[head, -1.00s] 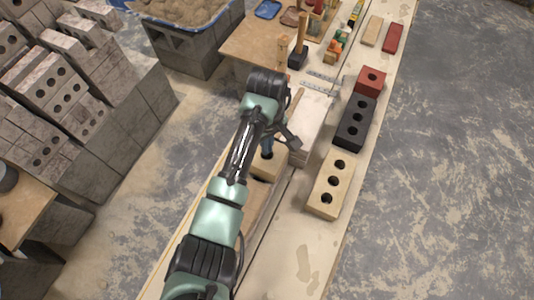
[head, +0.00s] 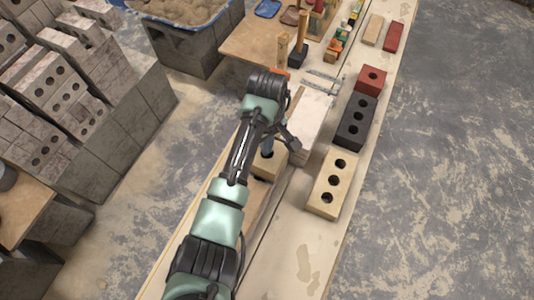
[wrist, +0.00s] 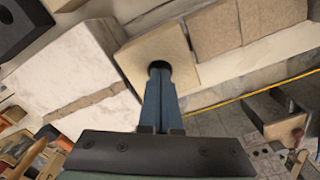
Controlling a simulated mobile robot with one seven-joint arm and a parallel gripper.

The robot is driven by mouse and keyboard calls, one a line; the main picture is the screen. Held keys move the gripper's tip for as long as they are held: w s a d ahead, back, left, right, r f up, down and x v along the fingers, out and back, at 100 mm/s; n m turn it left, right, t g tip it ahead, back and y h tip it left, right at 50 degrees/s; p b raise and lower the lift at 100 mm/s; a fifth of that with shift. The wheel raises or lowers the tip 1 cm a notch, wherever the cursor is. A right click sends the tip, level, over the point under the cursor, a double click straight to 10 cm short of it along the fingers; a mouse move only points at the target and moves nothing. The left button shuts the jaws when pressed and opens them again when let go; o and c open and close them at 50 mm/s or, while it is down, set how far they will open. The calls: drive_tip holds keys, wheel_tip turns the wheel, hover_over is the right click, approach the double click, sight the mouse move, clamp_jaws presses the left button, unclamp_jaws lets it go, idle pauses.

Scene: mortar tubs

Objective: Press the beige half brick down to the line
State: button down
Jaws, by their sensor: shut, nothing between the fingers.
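The beige half brick (head: 266,168) sits on the wall line on the long plank, partly hidden by my arm in the head view. In the wrist view the half brick (wrist: 181,46) shows its pale top with one dark round hole. My gripper (wrist: 160,70) is shut, its two blue fingers together with nothing between them. The fingertips are at the hole, over the brick's top; I cannot tell whether they touch or enter it. In the head view my gripper (head: 267,146) is above the half brick. A thin yellow line (wrist: 255,95) runs beside the brick in the wrist view.
A pale block (head: 311,118) stands close to the half brick. A beige three-hole brick (head: 329,183), a black brick (head: 356,121) and a red half brick (head: 370,79) lie to the right. Tools stand farther back. A mortar tub (head: 185,12) and stacked blocks are left.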

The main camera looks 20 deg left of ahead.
drive_tip(key=shift+s+f+p, duration=0.1)
drive_tip(key=shift+f+p, duration=0.2)
drive_tip(key=shift+f, duration=0.4)
idle(1.9)
drive_tip(key=shift+r, duration=0.1)
wheel_tip(320, 180, up, 5)
drive_tip(key=p, duration=0.5)
drive_tip(key=shift+p, duration=0.3)
idle(0.4)
